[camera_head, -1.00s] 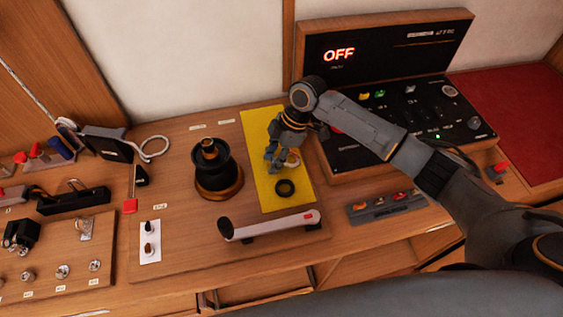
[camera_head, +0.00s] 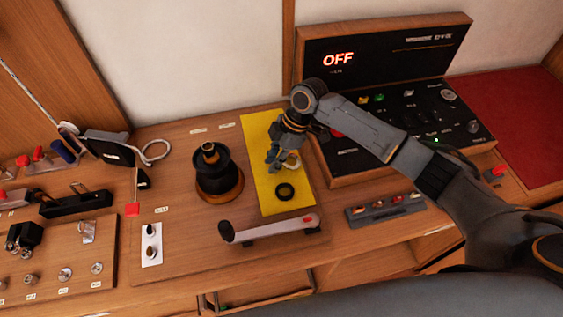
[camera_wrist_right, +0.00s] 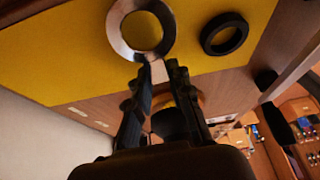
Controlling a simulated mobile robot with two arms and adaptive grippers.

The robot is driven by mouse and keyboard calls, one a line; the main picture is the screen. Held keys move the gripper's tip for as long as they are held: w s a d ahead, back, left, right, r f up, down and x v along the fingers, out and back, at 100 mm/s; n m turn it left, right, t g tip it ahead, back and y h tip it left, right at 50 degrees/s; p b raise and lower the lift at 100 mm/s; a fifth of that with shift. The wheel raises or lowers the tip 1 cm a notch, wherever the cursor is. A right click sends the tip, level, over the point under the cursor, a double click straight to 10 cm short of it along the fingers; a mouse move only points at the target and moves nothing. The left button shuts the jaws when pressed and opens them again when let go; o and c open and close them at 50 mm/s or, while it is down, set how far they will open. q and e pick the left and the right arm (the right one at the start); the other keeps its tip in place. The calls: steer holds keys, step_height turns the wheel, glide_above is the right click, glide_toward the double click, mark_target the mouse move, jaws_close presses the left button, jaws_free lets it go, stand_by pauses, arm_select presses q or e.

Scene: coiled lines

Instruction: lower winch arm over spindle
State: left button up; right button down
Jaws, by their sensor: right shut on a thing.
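The winch arm (camera_head: 270,228) is a pale bar with a black end and a red mark, lying low at the front of the wooden board. The spindle (camera_head: 214,172) is a black drum on a brass-coloured base, upright left of the yellow mat (camera_head: 258,140). The arm lies in front of the spindle, not over it. My right gripper (camera_head: 274,168) is over the mat, right of the spindle. In the wrist view its fingers (camera_wrist_right: 161,68) are shut on a silver ring (camera_wrist_right: 113,30) by its small tab. My left gripper is not in view.
A black ring (camera_head: 278,192) lies on the mat. A control panel showing OFF (camera_head: 385,65) stands at the right, close to my right arm. A small grey button strip (camera_head: 385,210) lies in front of it. A white switch plate (camera_head: 151,258) is at the front left.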

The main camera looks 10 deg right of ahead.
steer(key=shift+p+v, duration=1.05)
steer(key=shift+v, duration=0.15)
steer(key=shift+a, duration=0.15)
